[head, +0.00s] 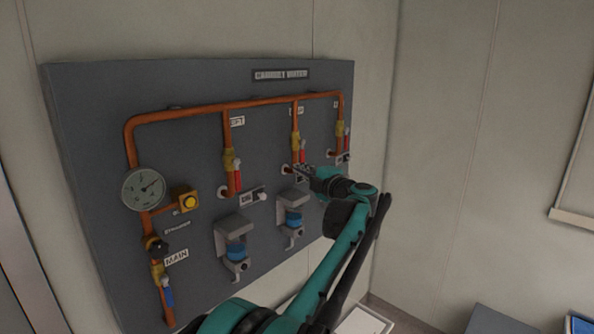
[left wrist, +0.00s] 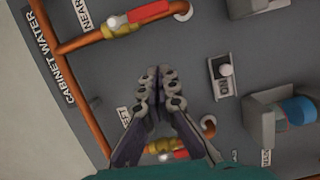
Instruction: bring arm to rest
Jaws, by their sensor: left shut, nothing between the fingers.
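My left arm (head: 345,245), teal and black, reaches up from the bottom of the head view towards the right half of a grey wall panel (head: 90,180). My left gripper (head: 300,172) is in front of the panel, near a red-handled valve on one of the copper drops. In the left wrist view the fingers of my left gripper (left wrist: 160,82) are together, with nothing between them. The panel face (left wrist: 195,60) lies behind the fingertips. I cannot tell whether they touch it. My right gripper is not in view.
A copper pipe (head: 190,112) with several brass valves runs across the panel. The wall to the right (head: 450,140) is bare.

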